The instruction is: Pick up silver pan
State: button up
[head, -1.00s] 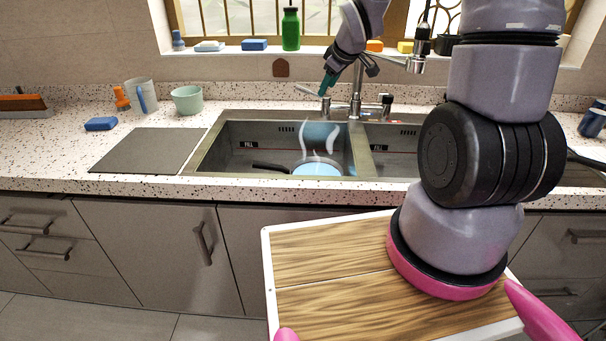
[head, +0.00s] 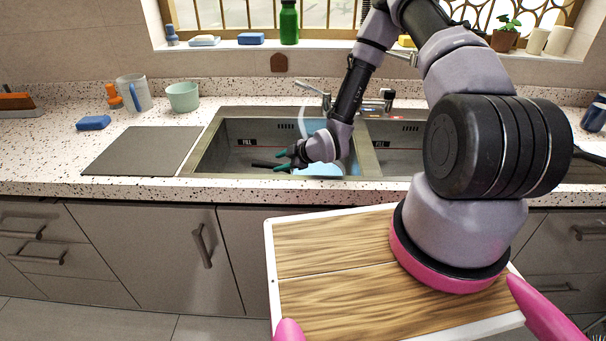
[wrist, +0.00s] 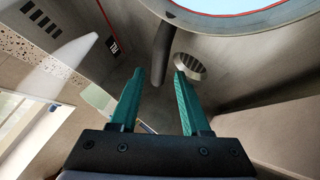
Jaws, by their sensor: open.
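A pan (head: 322,170) sits in the left sink basin, partly hidden by my arm. It looks light blue inside, and its dark handle (head: 266,165) points left. In the wrist view the pan (wrist: 205,22) shows a grey outer side and a red line around a pale blue inside. Its handle (wrist: 163,52) reaches down between and beyond the fingertips. My gripper (head: 281,160) is in the left basin by the handle, with green fingers. In the wrist view my gripper (wrist: 159,73) is open, with nothing seen clamped between its fingers.
The sink (head: 205,160) has basin walls and a divider (head: 366,160) close to my gripper. The faucet (head: 327,98) stands behind. A grey board (head: 140,152), a blue sponge (head: 93,123), a mug (head: 134,94) and a green bowl (head: 183,97) are on the left counter.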

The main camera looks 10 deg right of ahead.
aim_at(267, 167)
jog(key=x, duration=0.9)
jog(key=shift+w+d+f, duration=0.1)
jog(key=shift+d+f, duration=0.15)
jog(key=shift+f, duration=0.05)
grip_shut()
jog(key=shift+r, duration=0.1)
dwell(1.0)
